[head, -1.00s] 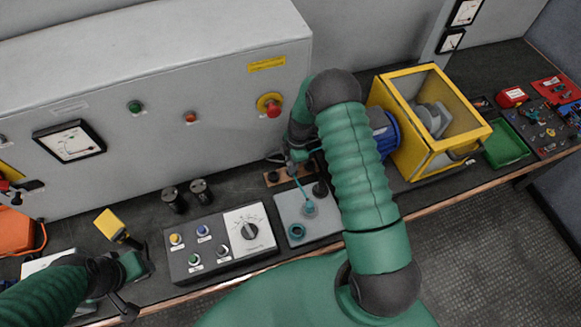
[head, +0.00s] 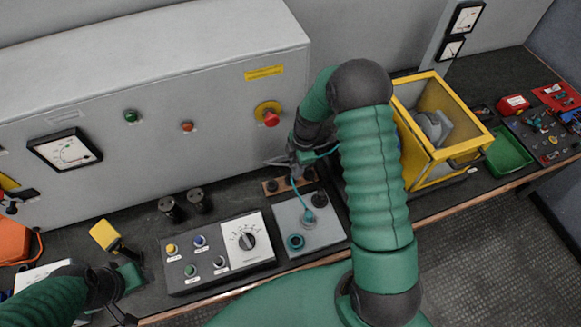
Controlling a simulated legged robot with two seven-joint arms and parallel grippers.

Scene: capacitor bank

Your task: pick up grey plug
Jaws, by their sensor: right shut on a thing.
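My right gripper (head: 288,166) is above the back of the bench, close to the grey cabinet front. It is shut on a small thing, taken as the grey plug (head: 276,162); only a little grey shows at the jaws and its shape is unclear. A teal cable (head: 295,188) runs down past the gripper to a teal connector (head: 308,215) on a light grey plate (head: 325,233). A teal ring socket (head: 295,241) is on the same plate. My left gripper (head: 122,312) is at the lower left, partly cut off; its jaws are not clear.
A brown strip with black knobs (head: 272,187) lies just below my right gripper. A switch box (head: 200,280) with a dial stands left of the plate. A yellow-framed box (head: 435,150) is to the right. The cabinet (head: 200,90) closes off the back.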

